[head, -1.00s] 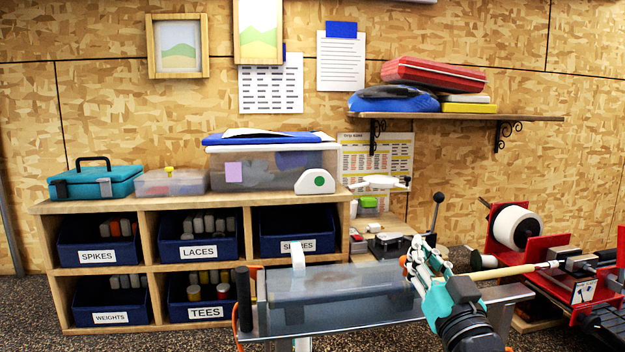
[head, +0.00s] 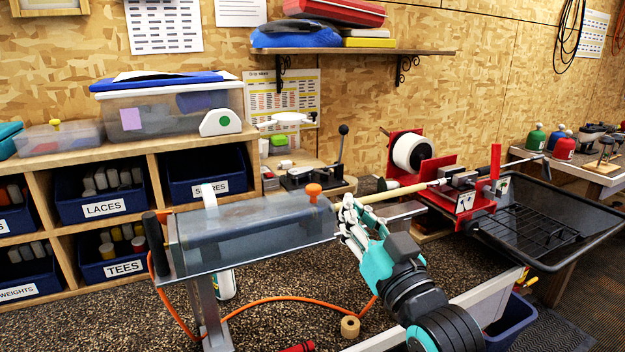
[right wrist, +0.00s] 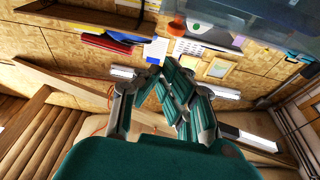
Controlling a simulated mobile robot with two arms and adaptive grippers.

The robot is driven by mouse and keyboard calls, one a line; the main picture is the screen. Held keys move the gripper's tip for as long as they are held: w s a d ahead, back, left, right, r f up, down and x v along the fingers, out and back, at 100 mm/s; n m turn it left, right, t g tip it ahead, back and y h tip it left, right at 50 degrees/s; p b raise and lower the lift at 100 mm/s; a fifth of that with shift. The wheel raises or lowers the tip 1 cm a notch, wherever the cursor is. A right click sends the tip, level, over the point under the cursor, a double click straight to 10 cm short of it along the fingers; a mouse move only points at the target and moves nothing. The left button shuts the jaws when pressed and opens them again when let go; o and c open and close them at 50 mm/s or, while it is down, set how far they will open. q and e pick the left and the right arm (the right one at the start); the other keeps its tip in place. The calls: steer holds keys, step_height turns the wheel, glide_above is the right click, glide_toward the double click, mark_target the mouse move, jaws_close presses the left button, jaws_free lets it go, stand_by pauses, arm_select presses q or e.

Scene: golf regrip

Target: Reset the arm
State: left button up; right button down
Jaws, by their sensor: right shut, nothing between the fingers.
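My right gripper (head: 346,213) is shut and empty in the head view. It is in front of the right end of a clear grey box-like station (head: 262,232), beside an orange knob (head: 314,192). A pale wooden shaft (head: 388,194) runs behind the gripper toward a red clamp machine (head: 462,200) on the right. I cannot tell from the head view whether the gripper touches the shaft. In the right wrist view the fingers (right wrist: 172,75) are close together with nothing between them. My left gripper is not in view.
A wooden cubby with blue bins (head: 100,205) stands at the left. A wall shelf (head: 350,52) holds cases. A black mesh tray (head: 550,225) is at the right.

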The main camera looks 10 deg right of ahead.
steer(key=s+d+f+g+h, duration=0.1)
steer(key=s+f+g, duration=0.25)
steer(key=f, duration=0.85)
steer(key=s+d+f+g+h, duration=0.15)
steer(key=f+g, duration=0.25)
steer(key=f, duration=0.7)
steer(key=s+d+f+g+h, duration=0.3)
steer(key=s+f+g, duration=0.7)
steer(key=s+f, duration=1.3)
steer(key=f, duration=1.1)
steer(key=s+f, duration=0.2)
steer(key=f, duration=1.2)
steer(key=s+d+f+g, duration=0.2)
steer(key=s+d+f, duration=0.1)
steer(key=s+f, duration=1)
steer(key=shift+s+d+f+n, duration=0.2)
steer(key=shift+s+n, duration=0.1)
steer(key=shift+s, duration=0.75)
